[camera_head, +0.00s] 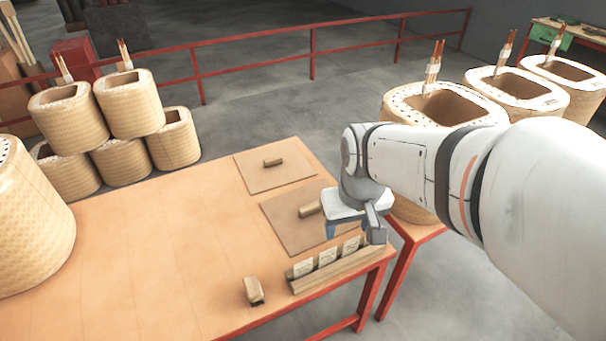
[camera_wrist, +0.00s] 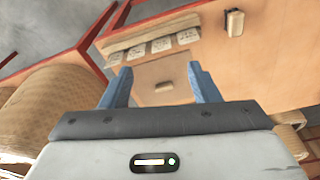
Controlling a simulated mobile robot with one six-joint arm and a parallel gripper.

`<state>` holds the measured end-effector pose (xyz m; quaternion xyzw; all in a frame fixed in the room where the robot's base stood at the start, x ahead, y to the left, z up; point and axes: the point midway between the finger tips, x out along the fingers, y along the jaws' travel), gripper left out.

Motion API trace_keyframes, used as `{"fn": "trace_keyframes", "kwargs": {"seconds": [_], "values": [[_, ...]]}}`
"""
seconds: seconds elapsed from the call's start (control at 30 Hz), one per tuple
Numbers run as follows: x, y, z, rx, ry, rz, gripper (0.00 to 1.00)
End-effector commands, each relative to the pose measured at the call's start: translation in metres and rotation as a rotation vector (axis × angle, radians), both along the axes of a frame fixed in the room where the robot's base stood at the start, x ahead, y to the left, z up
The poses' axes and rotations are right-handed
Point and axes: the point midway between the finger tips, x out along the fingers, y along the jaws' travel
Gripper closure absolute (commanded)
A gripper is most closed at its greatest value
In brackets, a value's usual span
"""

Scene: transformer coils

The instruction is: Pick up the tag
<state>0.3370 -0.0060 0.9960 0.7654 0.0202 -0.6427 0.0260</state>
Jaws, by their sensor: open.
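Several pale tags with dark marks stand in a row in a slotted wooden holder (camera_head: 338,272) near the table's front right corner. In the wrist view the tags (camera_wrist: 162,44) show beyond the fingertips, along the holder (camera_wrist: 125,42). My gripper (camera_wrist: 160,68) is open, with its blue fingers spread and nothing between them. In the head view my gripper hangs above the table, just behind the holder, partly hidden by my wrist.
Two flat brown boards with handles, a near one (camera_head: 284,228) and a far one (camera_head: 262,181), lie behind the holder. A small wooden block (camera_head: 253,290) with a pale top stands left of the holder. Large woven coils (camera_head: 445,105) stand at right. The table's left middle is clear.

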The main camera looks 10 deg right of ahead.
Motion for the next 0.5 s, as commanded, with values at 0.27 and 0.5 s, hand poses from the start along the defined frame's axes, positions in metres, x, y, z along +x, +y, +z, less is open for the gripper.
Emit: {"fn": "trace_keyframes", "kwargs": {"seconds": [0.27, 0.5], "values": [[0.068, 0.002, -0.096, -0.015, 0.114, 0.147, 0.45], [0.097, 0.003, -0.15, -0.018, 0.164, 0.228, 0.45]]}}
